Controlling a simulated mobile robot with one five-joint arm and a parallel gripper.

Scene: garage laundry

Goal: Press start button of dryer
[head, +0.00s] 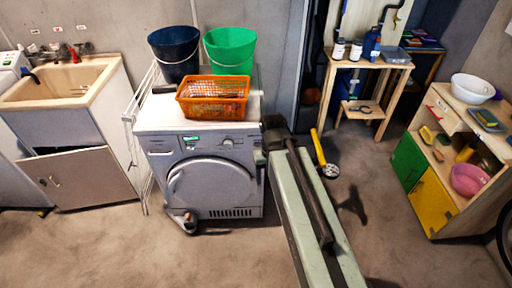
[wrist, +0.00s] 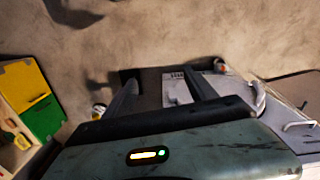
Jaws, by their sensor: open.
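The white dryer (head: 160,160) stands left of centre in the head view, with its round door facing front. Its control panel has a small green-lit display (head: 192,138) and a round knob (head: 228,142). The start button is too small to pick out. My pale green arm runs up along the dryer's right side. In the wrist view my gripper (wrist: 163,90) is open, its dark fingers apart and nothing held between them. Part of the dryer (wrist: 285,112) shows at right there, and its lower grille shows beyond the fingers. The control panel is not clear in that view.
A sink cabinet (head: 80,178) and white drying rack stand left. A yellow-handled tool (head: 319,148) lies right of my arm. Open floor lies in front.

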